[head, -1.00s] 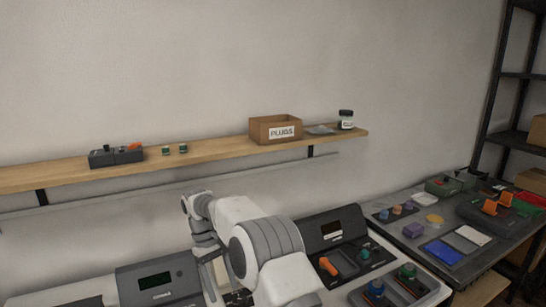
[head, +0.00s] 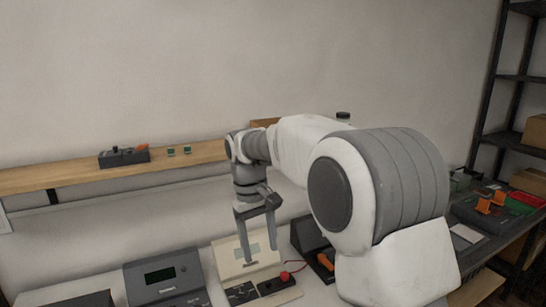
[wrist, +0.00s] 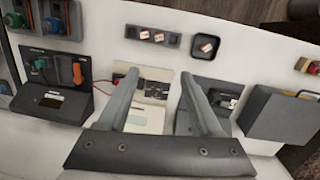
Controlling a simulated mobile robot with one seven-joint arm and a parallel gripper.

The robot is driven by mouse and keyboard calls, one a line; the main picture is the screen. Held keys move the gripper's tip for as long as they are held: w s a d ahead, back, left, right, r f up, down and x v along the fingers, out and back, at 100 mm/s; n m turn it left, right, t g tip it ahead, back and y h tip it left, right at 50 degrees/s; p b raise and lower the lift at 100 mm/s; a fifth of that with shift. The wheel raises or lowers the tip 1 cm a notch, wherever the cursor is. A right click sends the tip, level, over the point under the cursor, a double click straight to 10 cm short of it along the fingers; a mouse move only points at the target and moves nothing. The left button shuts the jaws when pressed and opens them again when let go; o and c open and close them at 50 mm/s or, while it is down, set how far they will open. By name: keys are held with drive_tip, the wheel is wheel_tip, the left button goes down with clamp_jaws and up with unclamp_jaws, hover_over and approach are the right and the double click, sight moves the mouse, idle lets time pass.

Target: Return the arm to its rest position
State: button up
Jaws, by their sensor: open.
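My gripper (head: 259,238) hangs from my raised white and grey arm in the head view. Its two fingers point down above the workbench (head: 215,271) and stand apart with nothing between them. In the wrist view my gripper (wrist: 158,82) also shows open and empty. A cream-coloured device (head: 232,262) with a small screen stands below and behind the fingers; it also shows between them in the wrist view (wrist: 146,120). My arm hides the right part of the bench and most of the shelf's right end.
A dark console (head: 160,280) with a display stands left of the cream device. A wooden shelf (head: 75,177) runs along the wall with a dark holder (head: 124,158) on it. A side table (head: 520,236) at the right carries trays and orange parts. Air above the bench's left is free.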

drive_tip(key=s+d+r+m+t+y+p, duration=0.1)
drive_tip(key=s+d+r+m+t+p, duration=0.15)
drive_tip(key=s+d+r, duration=0.85)
drive_tip(key=s+d+f+m+t, duration=0.1)
drive_tip(key=s+d+t, duration=0.1)
drive_tip(key=s, duration=0.5)
drive_tip(key=s+d+f+m+t, duration=0.1)
drive_tip(key=s+d+m+t, duration=0.1)
drive_tip(key=s+d, duration=0.2)
drive_tip(key=shift+s+f+p, duration=0.4)
drive_tip(key=shift+s, duration=1)
drive_tip(key=shift+m, duration=0.25)
